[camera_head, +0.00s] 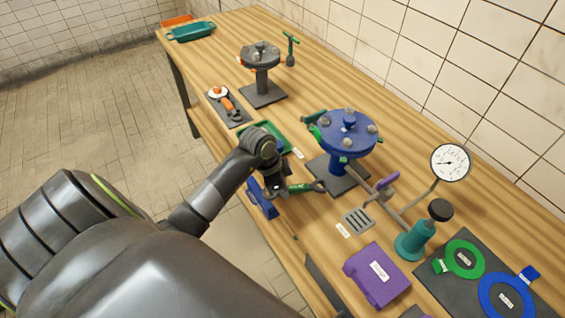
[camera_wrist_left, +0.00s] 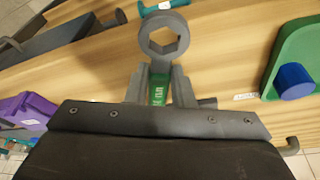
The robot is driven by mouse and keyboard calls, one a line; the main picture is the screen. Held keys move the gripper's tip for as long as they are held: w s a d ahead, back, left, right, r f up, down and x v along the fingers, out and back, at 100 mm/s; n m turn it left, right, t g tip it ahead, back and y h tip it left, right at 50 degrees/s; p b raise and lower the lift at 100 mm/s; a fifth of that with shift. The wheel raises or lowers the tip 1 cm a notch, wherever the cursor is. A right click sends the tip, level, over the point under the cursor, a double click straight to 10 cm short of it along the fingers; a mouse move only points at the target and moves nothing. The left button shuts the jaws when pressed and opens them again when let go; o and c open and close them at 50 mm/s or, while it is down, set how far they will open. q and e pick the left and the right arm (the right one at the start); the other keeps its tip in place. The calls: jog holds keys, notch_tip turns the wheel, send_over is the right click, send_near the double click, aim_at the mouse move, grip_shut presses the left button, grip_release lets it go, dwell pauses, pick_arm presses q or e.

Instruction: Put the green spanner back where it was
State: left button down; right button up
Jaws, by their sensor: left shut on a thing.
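My left gripper (camera_head: 280,188) is shut on the green spanner (camera_head: 303,187) and holds it near the front edge of the workbench. In the left wrist view, the spanner's grey ring end (camera_wrist_left: 165,36) stands out beyond the fingers, with a short piece of green handle (camera_wrist_left: 158,90) between them. The rest of the handle is hidden by the gripper. A grey slotted holder (camera_head: 358,221) lies on the bench to the right of the spanner, with a white label (camera_head: 343,230) beside it. My right gripper is not in view.
A blue flanged valve (camera_head: 347,133) stands just behind the gripper. A green tray (camera_head: 285,138) lies to the left, and a purple bin (camera_head: 378,276) to the right. A pump with a gauge (camera_head: 450,163) stands farther right. A dark mat (camera_head: 228,107) holds an orange-handled tool.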

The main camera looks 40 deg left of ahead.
pick_arm(q)
jog(key=shift+f, duration=0.1)
jog(key=shift+f, duration=0.3)
jog(key=c, duration=1.3)
grip_release()
jog(key=shift+o, duration=0.2)
jog(key=shift+r, duration=0.15)
jog(key=b+v, duration=0.1)
jog(key=v, duration=1.1)
jog(key=shift+r, duration=0.25)
